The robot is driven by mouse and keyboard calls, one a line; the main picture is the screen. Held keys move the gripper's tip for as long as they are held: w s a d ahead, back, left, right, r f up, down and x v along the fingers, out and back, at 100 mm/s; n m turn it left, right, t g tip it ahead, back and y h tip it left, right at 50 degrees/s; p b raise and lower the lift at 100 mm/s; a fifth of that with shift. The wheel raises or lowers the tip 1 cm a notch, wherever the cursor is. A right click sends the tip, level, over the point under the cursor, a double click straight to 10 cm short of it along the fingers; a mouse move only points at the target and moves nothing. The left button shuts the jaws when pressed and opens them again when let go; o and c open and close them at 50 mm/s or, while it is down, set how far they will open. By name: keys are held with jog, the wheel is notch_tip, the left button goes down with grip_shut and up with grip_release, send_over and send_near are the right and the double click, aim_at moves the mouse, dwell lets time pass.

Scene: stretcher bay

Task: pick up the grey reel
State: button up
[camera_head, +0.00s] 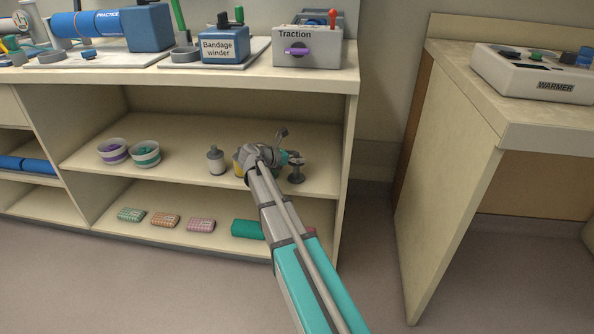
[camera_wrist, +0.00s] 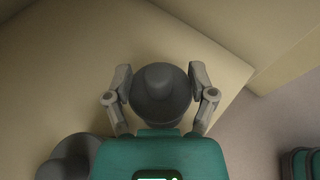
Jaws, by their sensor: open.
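The grey reel (camera_head: 296,174) is dark, with a wide top and foot, and stands upright on the middle shelf near its right end. In the wrist view the reel (camera_wrist: 160,95) shows from above as a dark round disc with a raised hub. My gripper (camera_head: 291,157) is at the reel, partly covering it in the head view. In the wrist view my open gripper (camera_wrist: 160,98) has one finger on each side of the reel. I cannot tell whether either finger touches it. Its lower part is hidden there.
Another dark grey shape (camera_wrist: 70,157) is at the wrist view's lower left. The shelf unit's right side panel (camera_head: 346,170) stands close by.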

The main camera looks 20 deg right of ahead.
grip_shut()
dwell(0.3)
jog(key=shift+r, duration=0.2)
notch_tip(320, 180, up, 3)
jog(key=p, duration=0.3)
jog(key=s+a+r+p, duration=0.6)
jog(key=a+r+p, duration=0.3)
jog(key=a, duration=0.3)
jog(key=shift+s+a+r+p, duration=0.15)
jog(key=shift+s+r+p, duration=0.2)
jog(key=shift+p, duration=0.2)
